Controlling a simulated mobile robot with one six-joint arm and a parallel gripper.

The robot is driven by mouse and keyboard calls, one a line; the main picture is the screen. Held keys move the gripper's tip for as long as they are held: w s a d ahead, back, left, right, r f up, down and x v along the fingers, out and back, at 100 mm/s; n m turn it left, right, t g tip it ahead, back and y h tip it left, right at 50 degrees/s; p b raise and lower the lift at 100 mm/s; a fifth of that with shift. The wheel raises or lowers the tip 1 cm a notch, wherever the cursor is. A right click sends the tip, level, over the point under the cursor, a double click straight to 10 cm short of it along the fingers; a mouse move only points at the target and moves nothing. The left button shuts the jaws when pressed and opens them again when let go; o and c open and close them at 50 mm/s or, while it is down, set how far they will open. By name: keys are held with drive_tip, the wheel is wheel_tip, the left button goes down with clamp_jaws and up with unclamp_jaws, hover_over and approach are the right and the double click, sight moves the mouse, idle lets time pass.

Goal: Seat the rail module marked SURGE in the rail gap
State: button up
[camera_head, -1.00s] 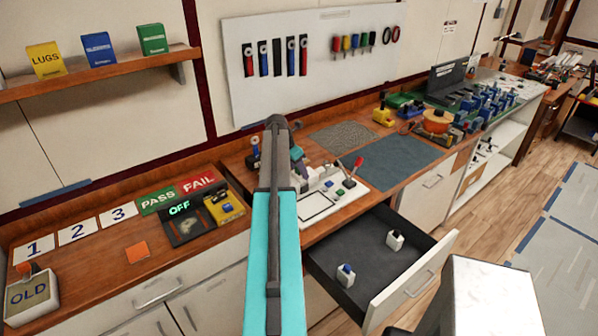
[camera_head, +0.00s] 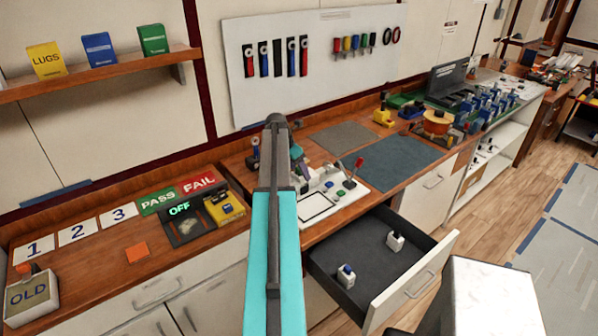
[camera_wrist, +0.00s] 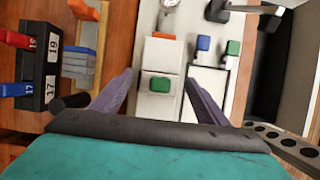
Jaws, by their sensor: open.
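My gripper (camera_wrist: 160,78) is open in the wrist view, its two dark purple fingers pointing at a white board (camera_wrist: 145,107) on the bench. A white block with a green top (camera_wrist: 160,85) shows between the fingers, apparently ungripped. A white block with an orange strip (camera_wrist: 164,36) lies just beyond it. In the head view my arm hides most of the gripper. No SURGE marking is readable, and I cannot identify the rail gap.
The open drawer (camera_head: 417,281) juts out below the bench. A black rack labelled 17 and 19 (camera_wrist: 47,62) stands left in the wrist view, near grey-blue blocks (camera_wrist: 78,68). A red-knobbed lever (camera_head: 354,172) stands on the board. A blue-grey mat (camera_head: 393,163) is bare.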

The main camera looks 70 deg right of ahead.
drive_tip(key=b+v, duration=0.3)
drive_tip(key=v, duration=0.8)
drive_tip(key=shift+a+r, duration=0.1)
idle(0.8)
